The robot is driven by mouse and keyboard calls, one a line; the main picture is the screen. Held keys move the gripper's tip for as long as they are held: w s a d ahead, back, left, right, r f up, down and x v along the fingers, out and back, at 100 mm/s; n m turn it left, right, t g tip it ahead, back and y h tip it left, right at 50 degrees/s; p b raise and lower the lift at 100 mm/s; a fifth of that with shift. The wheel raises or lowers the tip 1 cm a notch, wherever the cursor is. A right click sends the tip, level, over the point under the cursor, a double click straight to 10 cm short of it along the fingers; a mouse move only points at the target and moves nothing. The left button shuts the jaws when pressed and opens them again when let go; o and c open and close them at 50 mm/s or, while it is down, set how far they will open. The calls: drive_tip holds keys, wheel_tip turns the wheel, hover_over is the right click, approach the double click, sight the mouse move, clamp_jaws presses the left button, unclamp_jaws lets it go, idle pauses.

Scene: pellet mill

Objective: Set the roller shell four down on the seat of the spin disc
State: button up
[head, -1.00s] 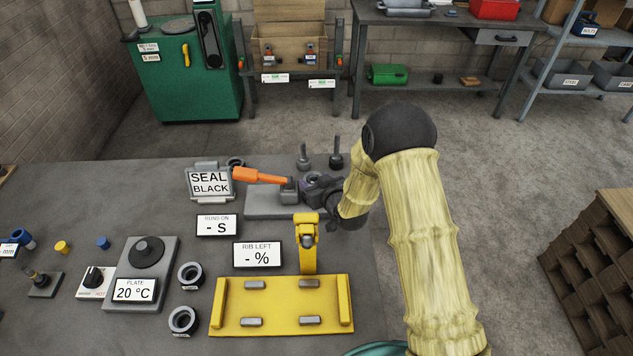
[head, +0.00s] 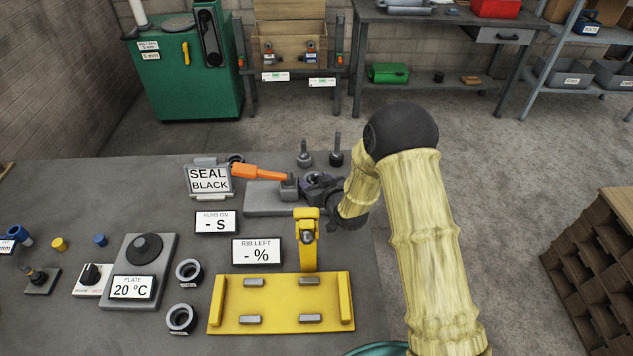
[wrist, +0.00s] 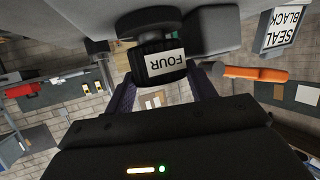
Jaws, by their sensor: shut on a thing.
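The roller shell four (wrist: 166,62) is a dark ring with a white label reading FOUR. In the wrist view the label is upside down and the shell sits between the two purple finger pads. My gripper (head: 315,182) is shut on it, at the right end of a grey base plate (head: 262,202) with a block and an orange handle. In the head view the gripper mostly hides the shell. In the wrist view a dark round part (wrist: 148,22) lies right against the shell; I cannot tell whether they touch. I cannot make out the spin disc's seat for certain.
The orange handle (head: 260,173) lies close left of my gripper. Two upright pins (head: 336,152) stand behind it. A yellow fixture (head: 280,312) is in front, and two loose dark rings (head: 189,272) lie left of that. The SEAL BLACK sign (head: 209,180) stands at the left.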

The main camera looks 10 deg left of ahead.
drive_tip(key=shift+f+b, duration=0.55)
drive_tip(key=shift+b, duration=0.25)
idle(0.4)
